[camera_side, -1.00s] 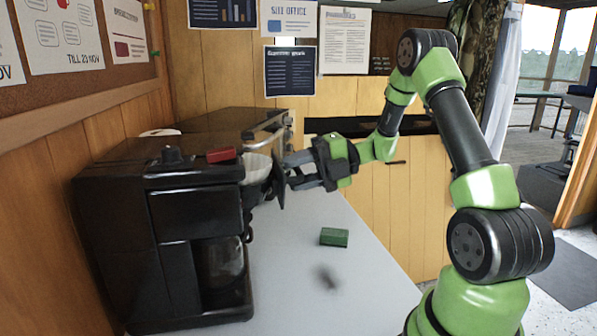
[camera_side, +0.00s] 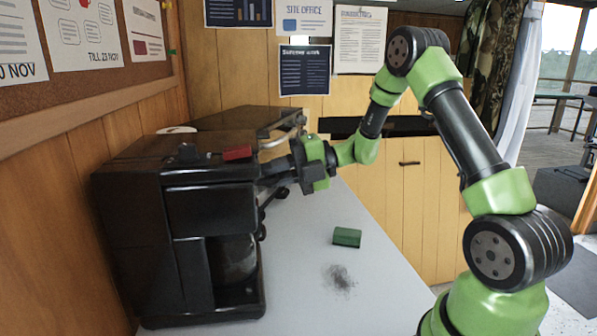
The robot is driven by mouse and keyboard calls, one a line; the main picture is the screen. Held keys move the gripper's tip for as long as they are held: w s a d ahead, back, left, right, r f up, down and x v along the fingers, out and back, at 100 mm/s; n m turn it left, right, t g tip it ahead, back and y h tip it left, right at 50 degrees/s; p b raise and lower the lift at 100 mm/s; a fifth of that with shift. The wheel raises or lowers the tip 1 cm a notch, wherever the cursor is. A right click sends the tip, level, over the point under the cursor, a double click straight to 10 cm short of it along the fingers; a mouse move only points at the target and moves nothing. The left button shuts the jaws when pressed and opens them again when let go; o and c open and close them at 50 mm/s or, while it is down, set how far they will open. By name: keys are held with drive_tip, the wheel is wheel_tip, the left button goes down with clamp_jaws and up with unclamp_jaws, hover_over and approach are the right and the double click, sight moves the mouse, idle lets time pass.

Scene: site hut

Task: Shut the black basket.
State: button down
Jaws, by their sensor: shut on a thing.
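The black coffee machine (camera_side: 180,235) stands at the left of the table, with a glass jug (camera_side: 232,260) in its lower bay. The black basket (camera_side: 264,195) is at the machine's right side, close against the body; only a dark sliver of it shows beside my fingers. The exact grip and any gap between basket and machine are hidden.
A red block (camera_side: 238,153) lies on top of the machine. A green block (camera_side: 347,237) and a dark speckled patch (camera_side: 339,278) are on the grey table (camera_side: 310,300). A dark appliance (camera_side: 245,118) with a metal handle stands behind. The table's front middle is mostly clear.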

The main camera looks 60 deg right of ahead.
drive_tip(key=shift+w+a, duration=0.15)
drive_tip(key=shift+w, duration=0.05)
drive_tip(key=c, duration=1.2)
unclamp_jaws()
drive_tip(key=shift+o, duration=0.2)
drive_tip(key=v, duration=1)
drive_tip(key=shift+f, duration=0.1)
